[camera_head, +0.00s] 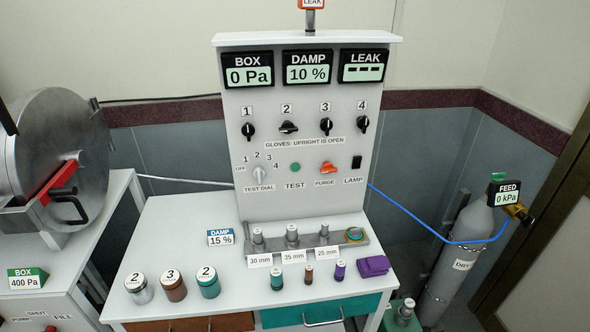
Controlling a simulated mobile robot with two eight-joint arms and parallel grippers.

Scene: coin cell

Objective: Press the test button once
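The test button (295,167) is a small round green button on the light grey upright panel (240,200). It sits above the label "TEST", between the white test dial (260,175) on its left and the red-orange purge handle (327,168) on its right. Whether the button is pushed in is too small to tell. The leak display (362,66) at the panel's top right shows dashes. The box display (248,70) reads 0 Pa and the damp display (307,67) reads 10 %. Neither of my grippers is in view.
A row of black glove knobs (288,128) is above the button. On the white table (180,235) stand a holder strip (305,249), several lidded jars (173,285), small vials and a purple block (373,266). A grey gas cylinder (462,255) stands right, a round-doored chamber (60,150) left.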

